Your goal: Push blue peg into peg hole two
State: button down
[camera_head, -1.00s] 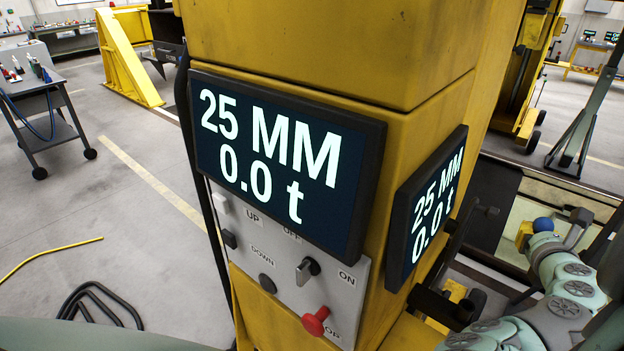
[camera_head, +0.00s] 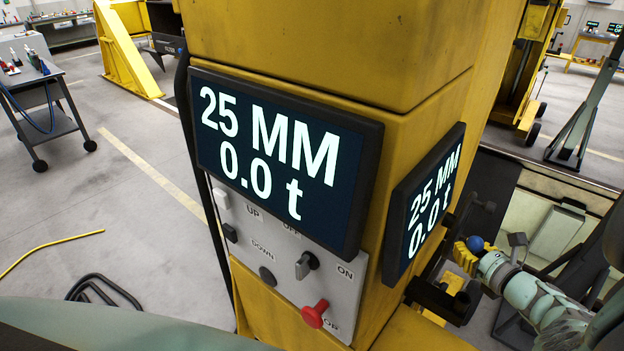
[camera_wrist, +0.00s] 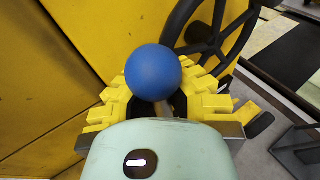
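The blue peg shows as a round blue knob (camera_wrist: 153,72) in the wrist view, with part of a pale shaft below it. My gripper (camera_wrist: 160,98) has its yellow fingers closed in on both sides of the peg, just under the knob. In the head view the blue knob (camera_head: 476,243) sits at my gripper (camera_head: 466,254), right of the yellow lifting column (camera_head: 330,40). The gripper is close to the dark bracket (camera_head: 440,300) at the column's lower right. Peg hole two cannot be made out in either view.
The column carries two displays reading 25 MM and 0.0 t (camera_head: 285,160) and a control panel (camera_head: 300,265) with a red knob. A black spoked wheel (camera_wrist: 210,25) is close beyond the peg. A grey trolley (camera_head: 45,100) stands at left. Open floor lies left of the column.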

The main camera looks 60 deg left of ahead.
jog(key=d, duration=0.1)
jog(key=s+d, duration=0.1)
jog(key=d, duration=0.1)
jog(key=shift+s+d+f, duration=0.15)
jog(key=shift+d+f, duration=0.05)
jog(key=shift+f, duration=0.15)
jog(key=shift+t+p, duration=0.3)
jog(key=shift+p, duration=0.1)
jog(key=shift+m, duration=0.3)
notch_tip(320, 180, down, 6)
jog(key=b, duration=0.5)
jog(key=shift+r+b, duration=0.1)
jog(key=shift+b, duration=0.2)
jog(key=shift+w+f+b, duration=0.2)
jog(key=shift+f+b, duration=1.65)
jog(key=shift+f, duration=0.05)
dwell(0.8)
jog(key=shift+r, duration=0.1)
jog(key=shift+r+p, duration=1.5)
jog(key=shift+p, duration=0.1)
jog(key=shift+f, duration=0.15)
dwell(1.0)
